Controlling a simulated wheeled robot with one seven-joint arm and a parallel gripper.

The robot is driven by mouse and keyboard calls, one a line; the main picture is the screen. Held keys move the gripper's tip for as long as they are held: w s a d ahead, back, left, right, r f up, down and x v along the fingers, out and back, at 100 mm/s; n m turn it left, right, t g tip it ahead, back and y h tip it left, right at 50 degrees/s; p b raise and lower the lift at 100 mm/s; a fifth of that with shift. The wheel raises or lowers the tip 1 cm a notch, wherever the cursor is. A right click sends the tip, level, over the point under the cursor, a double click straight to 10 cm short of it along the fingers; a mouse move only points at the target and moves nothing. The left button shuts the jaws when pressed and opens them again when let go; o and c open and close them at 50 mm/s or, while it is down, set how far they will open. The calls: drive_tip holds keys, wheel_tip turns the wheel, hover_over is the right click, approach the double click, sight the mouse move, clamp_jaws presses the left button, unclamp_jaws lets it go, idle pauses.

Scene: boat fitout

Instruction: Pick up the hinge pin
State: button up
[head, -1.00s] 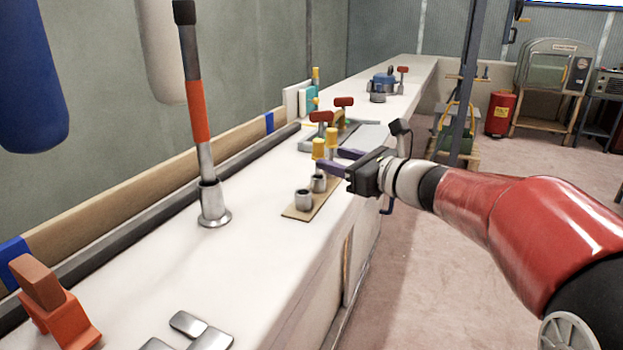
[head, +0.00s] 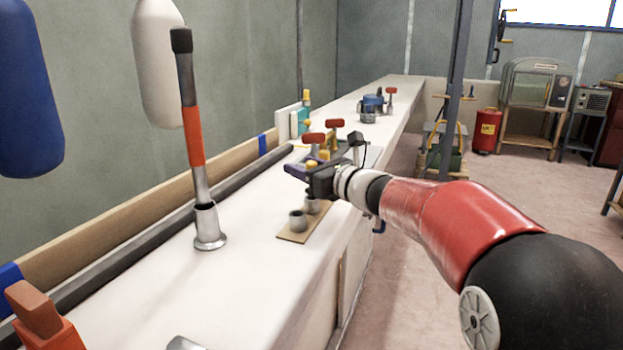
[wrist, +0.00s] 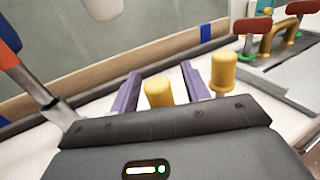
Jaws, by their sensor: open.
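Two pins with yellow cylindrical heads stand upright on the bench; I take these as the hinge pins, though I cannot tell which one is meant. In the wrist view, one yellow pin (wrist: 158,92) shows between the two purple fingers of my gripper (wrist: 161,76). The jaws are open. I cannot tell whether either finger touches a pin.
A tan board (head: 287,237) with grey metal cups (head: 297,221) lies in front of my gripper. Red-handled tools (head: 313,138) stand just behind it. A tall rod with an orange band (head: 193,137) stands in a metal holder at left. The bench between is clear.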

clamp_jaws()
drive_tip(key=shift+r, duration=0.1)
